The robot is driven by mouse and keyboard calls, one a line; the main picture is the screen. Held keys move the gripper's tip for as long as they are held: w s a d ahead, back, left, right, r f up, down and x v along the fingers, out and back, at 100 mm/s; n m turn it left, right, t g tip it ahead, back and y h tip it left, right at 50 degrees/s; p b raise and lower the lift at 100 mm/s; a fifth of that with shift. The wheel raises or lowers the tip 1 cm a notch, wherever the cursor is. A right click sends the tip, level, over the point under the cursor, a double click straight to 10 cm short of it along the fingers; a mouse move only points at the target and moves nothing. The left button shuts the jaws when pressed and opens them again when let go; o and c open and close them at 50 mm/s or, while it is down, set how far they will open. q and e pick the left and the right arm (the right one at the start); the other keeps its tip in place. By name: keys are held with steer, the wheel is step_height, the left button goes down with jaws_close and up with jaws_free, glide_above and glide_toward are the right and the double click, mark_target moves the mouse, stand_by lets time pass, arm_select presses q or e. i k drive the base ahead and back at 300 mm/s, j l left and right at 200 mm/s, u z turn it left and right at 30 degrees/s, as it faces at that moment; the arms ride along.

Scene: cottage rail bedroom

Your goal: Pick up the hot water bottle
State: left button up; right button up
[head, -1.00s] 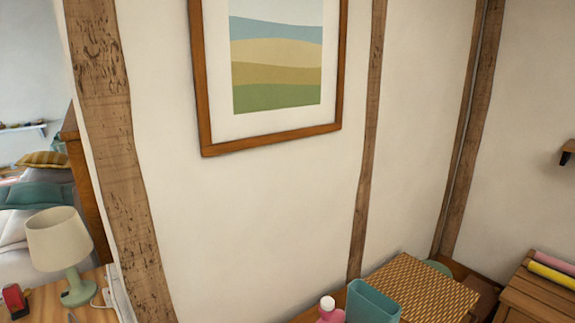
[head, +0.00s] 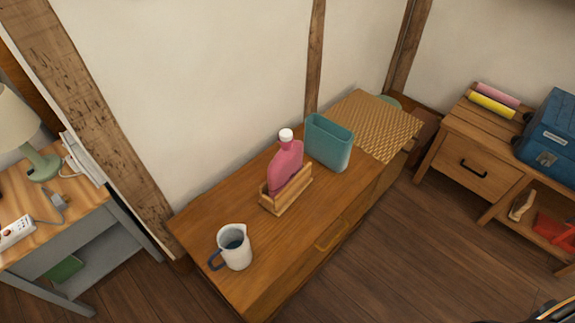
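The pink hot water bottle (head: 285,164) with a white cap stands upright, leaning a little, in a small slotted wooden holder (head: 288,191). The holder rests on a long wooden dresser top (head: 208,212). The lower part of the bottle is hidden by the holder's front. Neither of my grippers can be made out. A small dark shape is cut off at the bottom right corner, too little to identify.
A teal open bin (head: 328,142) stands just behind and right of the bottle. A white jug (head: 234,247) stands in front. A woven box (head: 375,124) is at the far end. Open wooden floor (head: 400,245) lies right of the dresser.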

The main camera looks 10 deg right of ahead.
mark_target(288, 163)
steer(key=u, duration=0.7)
steer(key=l+u, duration=0.45)
steer(key=k+l+u, duration=0.1)
steer(key=l+u, duration=0.35)
steer(key=l, duration=0.25)
steer(key=k+l+u, duration=0.15)
steer(key=l+u, duration=0.3)
steer(key=l, duration=0.1)
